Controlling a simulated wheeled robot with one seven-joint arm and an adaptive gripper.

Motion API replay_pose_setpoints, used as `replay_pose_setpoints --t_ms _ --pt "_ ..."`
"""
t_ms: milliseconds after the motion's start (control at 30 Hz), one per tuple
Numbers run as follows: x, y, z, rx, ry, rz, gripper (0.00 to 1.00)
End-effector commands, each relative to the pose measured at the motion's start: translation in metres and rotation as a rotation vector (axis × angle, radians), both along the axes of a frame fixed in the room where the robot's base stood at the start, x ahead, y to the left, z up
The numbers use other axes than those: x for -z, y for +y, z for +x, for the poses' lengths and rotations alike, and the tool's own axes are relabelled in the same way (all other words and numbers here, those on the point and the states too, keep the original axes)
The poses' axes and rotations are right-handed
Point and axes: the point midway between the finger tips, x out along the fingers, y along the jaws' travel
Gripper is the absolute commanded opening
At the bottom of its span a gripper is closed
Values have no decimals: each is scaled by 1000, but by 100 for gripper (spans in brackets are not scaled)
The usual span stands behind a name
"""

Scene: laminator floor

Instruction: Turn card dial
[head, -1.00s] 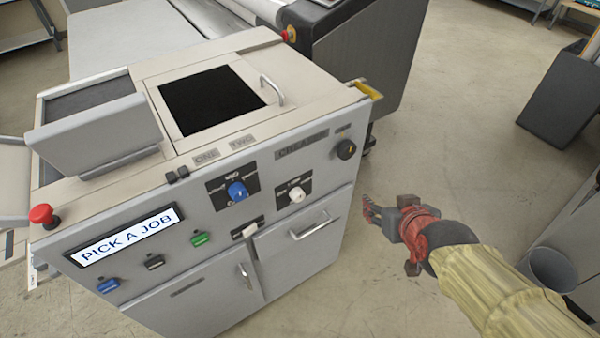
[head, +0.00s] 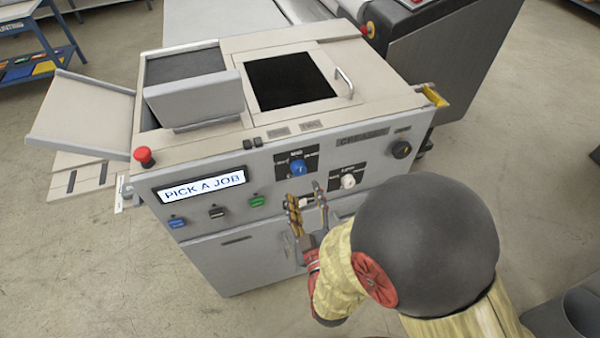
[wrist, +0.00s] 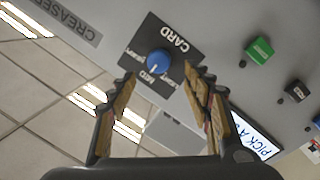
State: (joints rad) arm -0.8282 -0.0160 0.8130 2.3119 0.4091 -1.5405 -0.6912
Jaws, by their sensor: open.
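The card dial is a blue knob (head: 298,168) on a black plate on the machine's front panel. In the wrist view the blue knob (wrist: 160,62) sits on its plate marked CARD (wrist: 178,42), ahead of my gripper and roughly between the lines of its fingers. A white pointer mark on the knob faces the MID label. My gripper (head: 306,200) is in front of the panel, just below the knob in the head view. It is open and empty, with its toothed fingers (wrist: 164,85) apart. I see no contact with the knob.
A white knob (head: 348,182) is to the right, and a black knob (head: 401,149) farther right. Green (head: 257,201), black (head: 217,212) and blue (head: 177,222) buttons lie left, under the PICK A JOB screen (head: 203,187). A red button (head: 144,155) stands at the left corner.

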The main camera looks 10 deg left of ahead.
Motion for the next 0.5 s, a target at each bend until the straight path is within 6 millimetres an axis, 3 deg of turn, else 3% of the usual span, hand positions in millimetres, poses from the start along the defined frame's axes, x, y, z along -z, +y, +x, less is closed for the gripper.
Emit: replay_pose_setpoints --t_ms 300,500 --pt "0 18 44 3 -1 3 50" --pt "0 27 63 2 0 4 50"
